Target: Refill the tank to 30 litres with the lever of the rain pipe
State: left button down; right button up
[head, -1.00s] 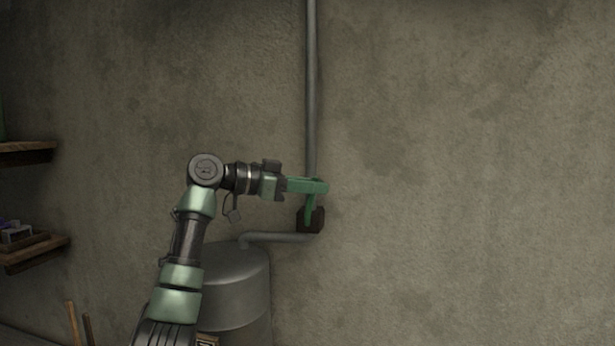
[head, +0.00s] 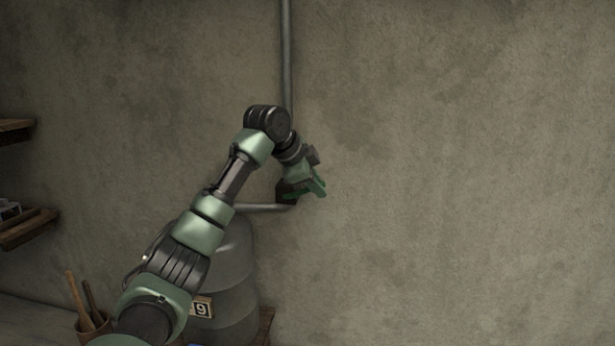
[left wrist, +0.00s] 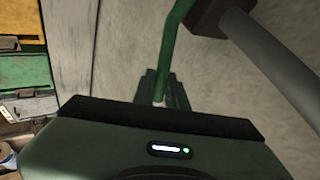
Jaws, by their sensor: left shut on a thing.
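The green lever (left wrist: 177,40) runs from the dark valve block (left wrist: 207,16) into my left gripper in the left wrist view. In the head view my left gripper (head: 316,184) is shut on the lever, just right of the valve block (head: 287,196) on the rain pipe (head: 287,60). The lever is mostly hidden there by the gripper. The grey metal tank (head: 238,270) stands below, partly behind my left arm. Its number plate (head: 203,308) shows a 9; the part left of it is covered by my arm. My right gripper is out of view.
A thin side pipe (head: 262,208) runs from the valve towards the tank top. Wooden shelves (head: 24,230) are at the left, and a pot with wooden sticks (head: 90,323) stands at lower left. The wall right of the pipe is bare.

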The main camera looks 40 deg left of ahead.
pick_arm(q)
jog(key=shift+w+d+f+m+g+y, duration=0.1)
jog(key=shift+d+f+m+g+y, duration=0.1)
jog(key=shift+f+y, duration=0.1)
jog(key=shift+w+d+f+m+g+y, duration=0.1)
jog(key=shift+f+g+y, duration=0.1)
jog(key=shift+f+y, duration=0.1)
jog(key=shift+f+g+y, duration=0.4)
jog(key=shift+f+y, duration=0.2)
jog(key=shift+f, duration=0.15)
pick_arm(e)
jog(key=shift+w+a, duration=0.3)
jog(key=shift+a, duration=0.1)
pick_arm(q)
jog(key=c, duration=1.7)
grip_release()
jog(key=shift+f, duration=0.1)
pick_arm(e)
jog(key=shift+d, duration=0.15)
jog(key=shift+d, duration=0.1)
